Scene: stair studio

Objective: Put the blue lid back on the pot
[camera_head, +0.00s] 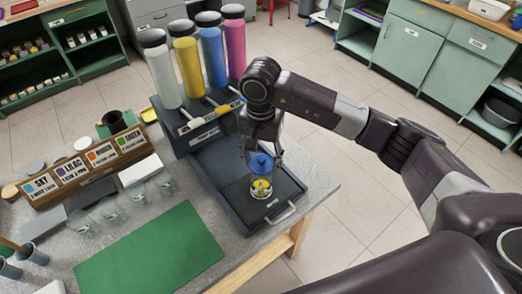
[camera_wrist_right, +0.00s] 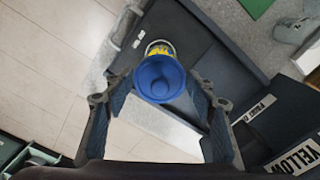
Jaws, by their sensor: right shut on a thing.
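The blue lid (camera_head: 262,164) is between the fingers of my right gripper (camera_head: 262,154), which is shut on it. The pot (camera_head: 261,188), clear with a yellow label, stands upright on the dark tray (camera_head: 229,174) directly under the lid. In the wrist view only the pot's far edge (camera_wrist_right: 160,47) shows past the lid. I cannot tell whether the lid touches the rim. My left gripper is not in view.
A dispenser rack (camera_head: 176,140) with several colour tubes stands behind the tray. A green mat (camera_head: 150,252), several clear cups (camera_head: 110,212) and a box of colour labels (camera_head: 85,170) are to the left. The table's edge (camera_head: 325,192) is close on the right.

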